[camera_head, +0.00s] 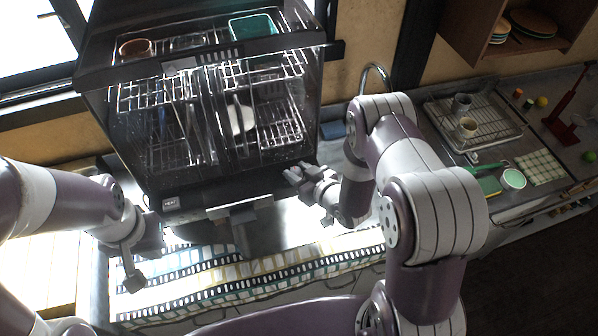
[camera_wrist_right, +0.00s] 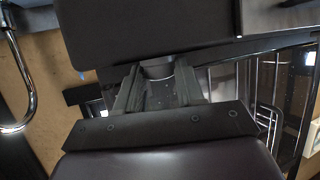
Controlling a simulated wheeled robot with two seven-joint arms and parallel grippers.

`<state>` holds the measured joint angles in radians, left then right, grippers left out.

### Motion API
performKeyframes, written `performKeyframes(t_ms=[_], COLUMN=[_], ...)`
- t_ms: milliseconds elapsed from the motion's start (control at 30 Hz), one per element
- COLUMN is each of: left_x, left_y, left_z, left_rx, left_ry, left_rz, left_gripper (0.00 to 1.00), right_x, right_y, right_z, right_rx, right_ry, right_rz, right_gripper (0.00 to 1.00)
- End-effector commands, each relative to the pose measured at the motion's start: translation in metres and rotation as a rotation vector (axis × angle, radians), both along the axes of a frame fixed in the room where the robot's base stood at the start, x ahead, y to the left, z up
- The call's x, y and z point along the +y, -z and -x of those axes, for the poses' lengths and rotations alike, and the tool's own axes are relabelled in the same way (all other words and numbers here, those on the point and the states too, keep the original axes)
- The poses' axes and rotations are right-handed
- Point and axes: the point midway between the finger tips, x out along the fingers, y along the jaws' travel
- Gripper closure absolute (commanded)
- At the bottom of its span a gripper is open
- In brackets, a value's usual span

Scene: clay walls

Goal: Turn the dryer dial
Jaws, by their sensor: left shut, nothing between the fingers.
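The dryer (camera_head: 200,110) is a tall dark cabinet with a see-through front, standing on the counter. Wire racks and dishes show inside. My right gripper (camera_head: 297,172) is at its lower right front corner. In the right wrist view, the fingers of my right gripper (camera_wrist_right: 160,88) stand apart on either side of a dark round part, which looks like the dial (camera_wrist_right: 157,69). I cannot tell whether they touch it. In the head view the dial cannot be made out. My left gripper (camera_head: 133,278) is shut and empty, low in front of the dryer's left side, apart from it.
A patterned cloth (camera_head: 245,272) lies along the counter in front of the dryer. A faucet (camera_head: 376,72) stands to the dryer's right. Further right are a dish rack (camera_head: 480,118) with cups and a red stand (camera_head: 562,125). A shelf with plates hangs at the upper right.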

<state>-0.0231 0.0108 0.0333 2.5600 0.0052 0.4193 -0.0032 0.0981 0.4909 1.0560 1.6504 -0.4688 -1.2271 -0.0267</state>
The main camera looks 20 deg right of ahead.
Motion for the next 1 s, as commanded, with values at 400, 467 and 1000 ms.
performKeyframes(t_ms=[400,467,1000], left_x=[0.0,0.0,0.0], left_y=[0.004,0.004,0.012], left_z=[0.0,0.0,0.0], left_rx=[0.0,0.0,0.0], left_ry=[0.0,0.0,0.0], left_rz=[0.0,0.0,0.0], left_gripper=[1.0,1.0,1.0], right_x=[0.002,0.002,-0.004], right_y=[-0.001,-0.001,-0.007], right_z=[0.001,0.001,0.021], right_rx=[-0.001,-0.001,-0.001], right_ry=[0.121,0.12,0.121], right_rz=[0.001,0.001,0.0], right_gripper=[0.93,0.93,0.53])
